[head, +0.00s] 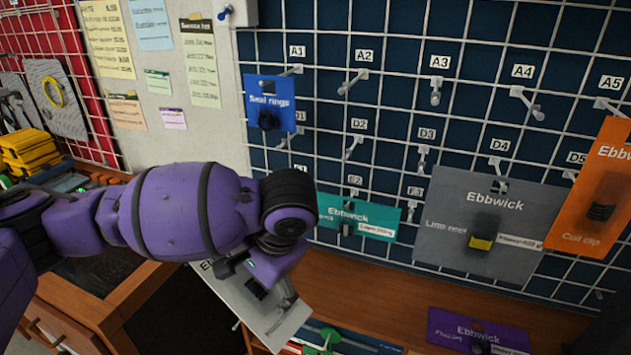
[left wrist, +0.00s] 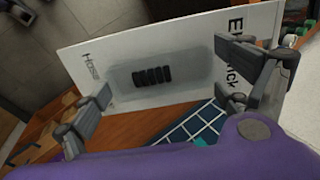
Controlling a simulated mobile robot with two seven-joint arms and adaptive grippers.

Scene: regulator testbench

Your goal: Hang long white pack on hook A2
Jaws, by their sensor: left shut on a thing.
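The long white pack (head: 232,292) is in my left gripper (head: 258,280), low in front of the bench, and hangs tilted. My arm and wrist hide its upper part. In the left wrist view the white pack (left wrist: 195,35) shows its dark window with black pieces and part of the "Ebbwick" print. The fingers of the left gripper (left wrist: 160,72) are at two opposite sides of the pack. Hook A2 (head: 352,82) is bare, under its label, up and to the right of the gripper. My right gripper is not in view.
A blue Seal rings pack (head: 270,103) hangs at A1, left of A2. A teal pack (head: 375,219), a grey pack (head: 470,250) and an orange pack (head: 595,190) hang on the grid (head: 400,112). A purple pack (head: 475,332) is on the bench. Hook D2 (head: 352,147) is bare.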

